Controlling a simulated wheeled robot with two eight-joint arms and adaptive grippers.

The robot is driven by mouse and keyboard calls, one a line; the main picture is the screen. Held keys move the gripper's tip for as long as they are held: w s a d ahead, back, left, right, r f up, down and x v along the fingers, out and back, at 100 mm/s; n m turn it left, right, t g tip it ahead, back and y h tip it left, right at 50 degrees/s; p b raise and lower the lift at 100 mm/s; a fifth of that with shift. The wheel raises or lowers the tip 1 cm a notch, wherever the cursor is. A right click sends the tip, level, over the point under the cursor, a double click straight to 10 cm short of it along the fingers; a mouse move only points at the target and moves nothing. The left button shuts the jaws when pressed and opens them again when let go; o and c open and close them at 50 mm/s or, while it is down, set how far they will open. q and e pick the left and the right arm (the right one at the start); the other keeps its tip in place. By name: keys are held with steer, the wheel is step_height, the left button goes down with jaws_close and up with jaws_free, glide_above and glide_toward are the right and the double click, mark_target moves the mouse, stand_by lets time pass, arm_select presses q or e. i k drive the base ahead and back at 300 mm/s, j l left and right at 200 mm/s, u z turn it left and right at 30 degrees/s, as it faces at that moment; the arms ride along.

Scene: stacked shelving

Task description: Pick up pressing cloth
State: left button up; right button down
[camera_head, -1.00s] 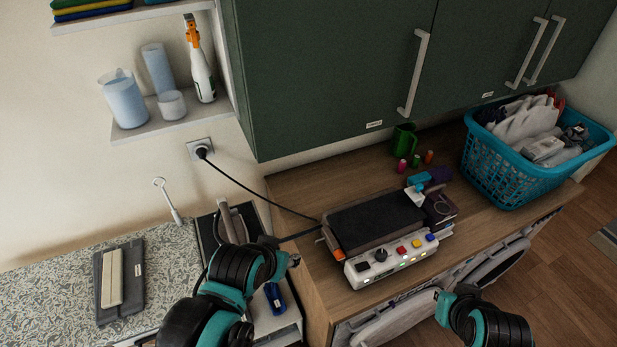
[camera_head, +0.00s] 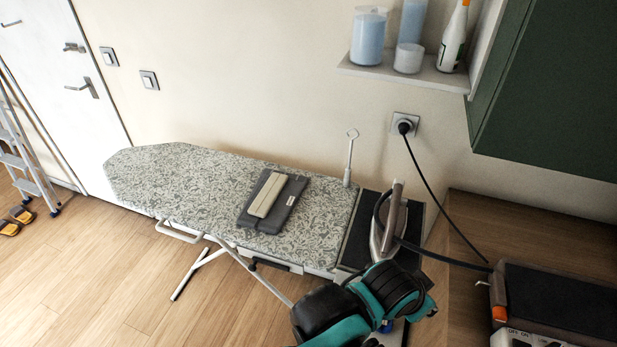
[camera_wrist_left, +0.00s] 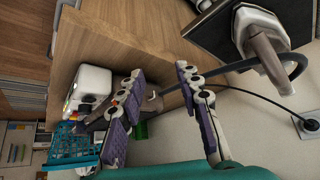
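A dark grey folded cloth (camera_head: 284,209) with a beige strip (camera_head: 267,195) on top lies flat on the patterned ironing board (camera_head: 175,190), right of its middle; I take it for the pressing cloth. My left arm comes in from the bottom of the head view, right of the cloth and clear of it. My left gripper (camera_wrist_left: 160,72) is open in the left wrist view, with nothing between its fingers; the iron's cord runs behind them. The cloth does not show in the wrist view. My right gripper is not in view.
A thin upright holder (camera_head: 349,160) rises behind. A wooden counter (camera_head: 480,215) is at right. Board left of the cloth is bare.

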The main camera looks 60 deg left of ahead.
mark_target(262, 204)
steer(key=l+u, duration=0.1)
steer(key=u, duration=2.2)
steer(key=i+j+z, duration=0.1)
steer(key=z, duration=1.25)
steer(key=i+j+z, duration=0.1)
steer(key=j, duration=0.35)
steer(key=i+j+z, duration=0.1)
steer(key=j, duration=0.35)
